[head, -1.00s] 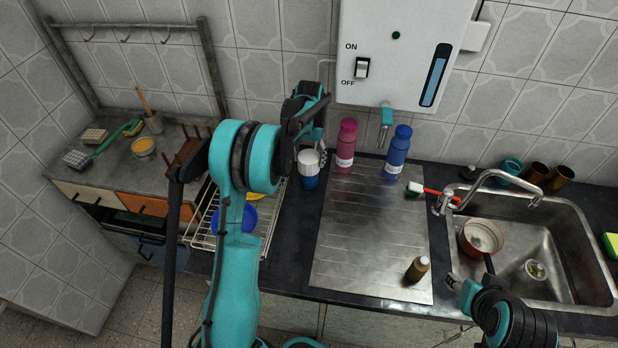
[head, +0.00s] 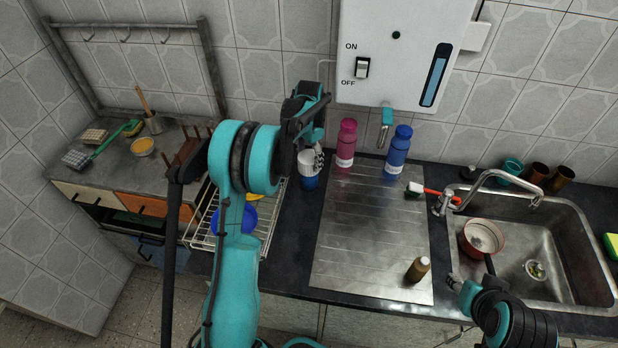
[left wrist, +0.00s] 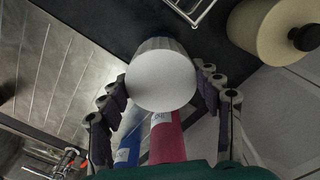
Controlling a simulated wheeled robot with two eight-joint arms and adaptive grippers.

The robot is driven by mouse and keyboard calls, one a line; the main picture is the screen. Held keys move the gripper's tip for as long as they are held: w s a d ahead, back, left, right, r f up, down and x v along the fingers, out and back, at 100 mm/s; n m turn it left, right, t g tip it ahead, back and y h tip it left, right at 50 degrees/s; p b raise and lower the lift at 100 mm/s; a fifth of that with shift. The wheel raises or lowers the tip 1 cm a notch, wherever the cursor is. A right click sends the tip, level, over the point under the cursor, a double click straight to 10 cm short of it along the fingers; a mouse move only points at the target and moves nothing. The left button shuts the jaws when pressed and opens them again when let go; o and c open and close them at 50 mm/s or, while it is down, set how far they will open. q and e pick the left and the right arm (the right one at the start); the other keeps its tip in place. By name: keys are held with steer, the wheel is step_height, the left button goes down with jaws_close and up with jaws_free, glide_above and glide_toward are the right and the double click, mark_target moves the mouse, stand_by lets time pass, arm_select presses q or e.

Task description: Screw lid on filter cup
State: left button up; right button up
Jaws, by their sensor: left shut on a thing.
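The white lid (head: 306,158) sits at the top of the blue filter cup (head: 309,183), which stands on the dark counter left of the steel drainboard. I cannot tell how tightly they fit. My left gripper (head: 313,157) reaches down from above and is shut on the lid. In the left wrist view the lid's round white top (left wrist: 160,80) lies between the two finger chains, and the cup below it is mostly hidden. My right gripper (head: 456,285) is at the drainboard's right front corner, away from the cup; its opening is unclear.
A pink bottle (head: 346,143) and a blue bottle (head: 398,146) stand right of the cup. A dish rack (head: 270,222) is at its left. A brown bottle (head: 417,270) stands on the drainboard (head: 360,235), whose middle is clear. The sink holds a red pot (head: 468,247).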

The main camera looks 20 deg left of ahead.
arm_select(q)
steer(key=o, duration=1.5)
steer(key=shift+r, duration=0.1)
steer(key=shift+c, duration=0.2)
steer(key=n, duration=0.3)
steer(key=shift+n, duration=1.4)
steer(key=shift+n, duration=0.7)
steer(key=n, duration=0.4)
